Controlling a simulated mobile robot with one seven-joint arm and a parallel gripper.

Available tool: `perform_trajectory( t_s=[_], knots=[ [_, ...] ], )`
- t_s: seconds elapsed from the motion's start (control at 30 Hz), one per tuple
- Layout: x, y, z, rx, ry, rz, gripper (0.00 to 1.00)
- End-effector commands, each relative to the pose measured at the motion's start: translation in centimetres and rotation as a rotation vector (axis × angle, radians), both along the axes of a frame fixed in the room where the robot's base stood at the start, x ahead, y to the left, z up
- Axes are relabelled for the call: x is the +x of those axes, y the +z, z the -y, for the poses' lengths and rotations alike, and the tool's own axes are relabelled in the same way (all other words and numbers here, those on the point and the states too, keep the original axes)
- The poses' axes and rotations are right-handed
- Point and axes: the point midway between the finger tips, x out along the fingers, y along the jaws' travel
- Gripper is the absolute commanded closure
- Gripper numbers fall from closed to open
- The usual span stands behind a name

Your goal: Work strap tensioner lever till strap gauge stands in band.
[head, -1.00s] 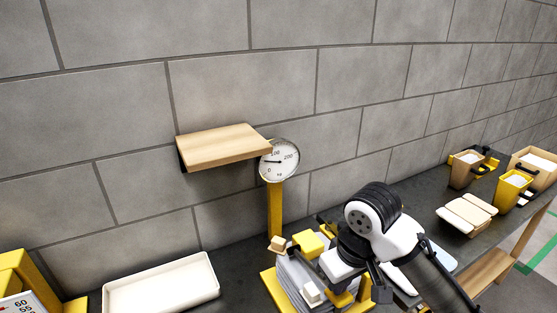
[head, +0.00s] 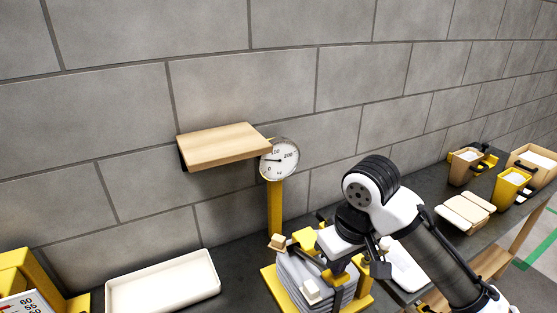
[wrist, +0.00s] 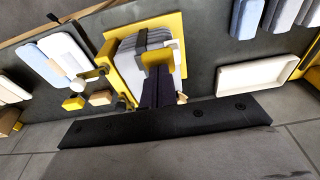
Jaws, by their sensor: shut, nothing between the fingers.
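The round white strap gauge (head: 280,158) stands on a yellow post (head: 275,208); its needle points left, between 0 and 100. No coloured band is readable at this size. Below it, a strapped stack of grey sacks (head: 290,274) sits on a yellow base (head: 283,292); it also shows in the wrist view (wrist: 128,55). A dark strap (wrist: 140,40) crosses the stack. My gripper (wrist: 158,72) is shut and empty, its dark fingertips over the stack beside a yellow block (wrist: 155,57). I cannot tell whether they touch. The lever is hard to make out behind my gripper (head: 350,272).
A wooden shelf (head: 222,146) juts from the wall left of the gauge. A white tray (head: 163,284) lies on the bench left of the base. At right are pale pads (head: 465,212) and several bins (head: 513,187). Dark bench between tray and base is clear.

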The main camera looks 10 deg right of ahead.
Motion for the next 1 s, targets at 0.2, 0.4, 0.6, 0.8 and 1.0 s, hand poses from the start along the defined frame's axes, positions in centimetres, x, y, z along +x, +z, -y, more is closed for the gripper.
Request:
perform_trajectory(
  t_s=[0.2, 0.4, 0.6, 0.8, 1.0],
  knots=[
    [0.0, 0.0, 0.0, 0.0, 0.0, 0.0, 1.0],
    [0.0, -0.1, 0.0, 0.0, 0.0, 0.0, 1.0],
    [-0.5, -1.2, 0.2, 0.001, 0.0, 0.0, 1.0],
    [-1.3, -2.8, 0.5, 0.001, 0.0, 0.0, 1.0],
    [-1.6, -3.2, 0.6, 0.0, 0.001, 0.0, 1.0]
  ],
)
